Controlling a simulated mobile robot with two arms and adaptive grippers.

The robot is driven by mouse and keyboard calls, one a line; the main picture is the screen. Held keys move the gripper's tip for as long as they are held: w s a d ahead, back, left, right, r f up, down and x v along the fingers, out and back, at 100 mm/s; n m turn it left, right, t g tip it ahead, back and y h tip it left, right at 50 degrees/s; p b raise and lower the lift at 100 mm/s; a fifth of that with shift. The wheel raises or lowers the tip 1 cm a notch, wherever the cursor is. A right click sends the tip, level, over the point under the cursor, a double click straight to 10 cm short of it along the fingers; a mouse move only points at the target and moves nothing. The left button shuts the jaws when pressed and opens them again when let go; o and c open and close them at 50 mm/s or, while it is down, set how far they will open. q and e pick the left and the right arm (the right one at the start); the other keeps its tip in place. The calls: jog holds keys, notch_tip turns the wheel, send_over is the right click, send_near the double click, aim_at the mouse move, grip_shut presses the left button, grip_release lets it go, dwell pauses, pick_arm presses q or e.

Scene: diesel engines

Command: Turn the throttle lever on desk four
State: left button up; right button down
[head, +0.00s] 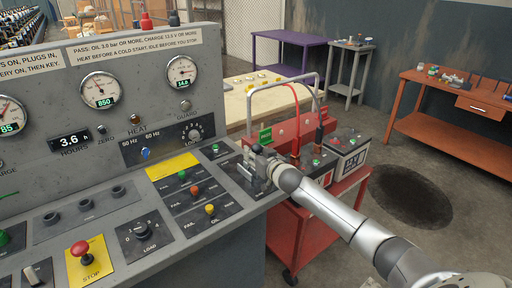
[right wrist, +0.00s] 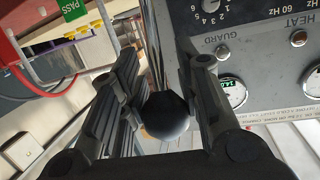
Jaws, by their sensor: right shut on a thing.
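The throttle lever's round black knob (right wrist: 167,116) sits between the two dark fingers of my right gripper in the right wrist view. My right gripper (head: 258,165) is over the right end of the grey desk's sloped panel (head: 130,205) in the head view, shut on the knob. The gripper hides most of the lever's shaft and slot in the head view. My left gripper is not in view.
Left of the gripper are small coloured buttons and a yellow label (head: 173,166). A red stop button (head: 81,249) is at the lower left. A red cart (head: 310,235) with batteries and cables stands close to the desk's right. Gauges (head: 100,91) fill the upright panel.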

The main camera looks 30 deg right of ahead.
jog(key=shift+w+a+r+g+p, duration=0.1)
jog(key=shift+w+r+g+p, duration=0.55)
jog(key=shift+p, duration=1.65)
jog(key=shift+w+f, duration=0.15)
jog(key=shift+w, duration=0.55)
jog(key=c, duration=1.1)
grip_release()
jog(key=shift+f, duration=0.1)
jog(key=shift+s, duration=0.45)
jog(key=v, duration=1.1)
jog(key=shift+r, duration=0.4)
